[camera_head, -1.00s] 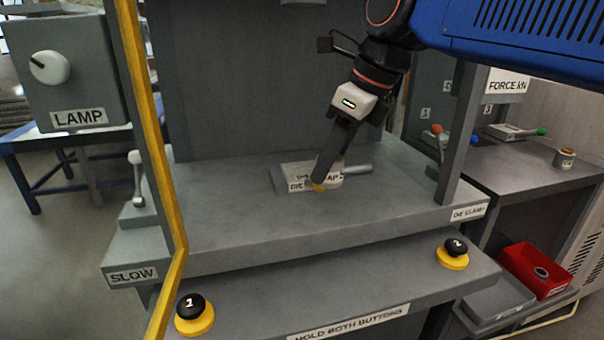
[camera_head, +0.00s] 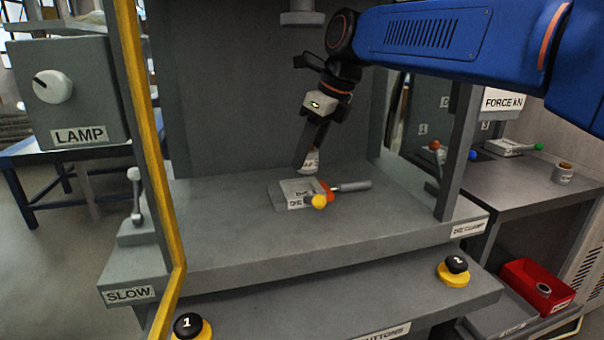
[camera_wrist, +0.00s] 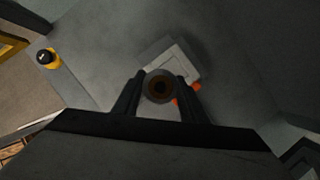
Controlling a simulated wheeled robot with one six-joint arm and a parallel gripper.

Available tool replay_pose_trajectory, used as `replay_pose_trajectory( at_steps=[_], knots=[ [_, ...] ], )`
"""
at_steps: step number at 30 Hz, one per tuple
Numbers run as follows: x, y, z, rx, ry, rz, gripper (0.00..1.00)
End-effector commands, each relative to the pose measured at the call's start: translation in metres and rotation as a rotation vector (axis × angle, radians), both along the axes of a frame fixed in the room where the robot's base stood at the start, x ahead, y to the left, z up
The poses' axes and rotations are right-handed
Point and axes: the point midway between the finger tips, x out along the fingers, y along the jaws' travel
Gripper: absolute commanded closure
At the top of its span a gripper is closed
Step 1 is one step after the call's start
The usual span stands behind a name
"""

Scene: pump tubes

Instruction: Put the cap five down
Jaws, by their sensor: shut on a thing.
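In the wrist view the cap (camera_wrist: 158,87) shows as a grey ring with a dark brown centre between the two fingers (camera_wrist: 158,90). The pale die block (camera_head: 287,193) lies on the press bed (camera_head: 230,215); it also shows beyond the cap in the wrist view (camera_wrist: 178,60). The cap looks apart from the die.
A press ram (camera_head: 301,17) hangs above. Yellow frame post (camera_head: 160,180) stands left, a grey post (camera_head: 455,150) right. A red bin (camera_head: 538,288) stands lower right.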

Motion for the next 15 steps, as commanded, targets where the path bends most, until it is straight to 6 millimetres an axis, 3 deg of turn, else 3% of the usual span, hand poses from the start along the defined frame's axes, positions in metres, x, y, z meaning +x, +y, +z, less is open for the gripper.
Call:
replay_pose_trajectory(
  at_steps=[10, 15],
  knots=[
    [0.039, 0.011, 0.0, -0.001, 0.0, 0.001, 0.91],
    [0.038, 0.011, -0.017, 0.0, 0.001, 0.0, 0.91]
  ],
)
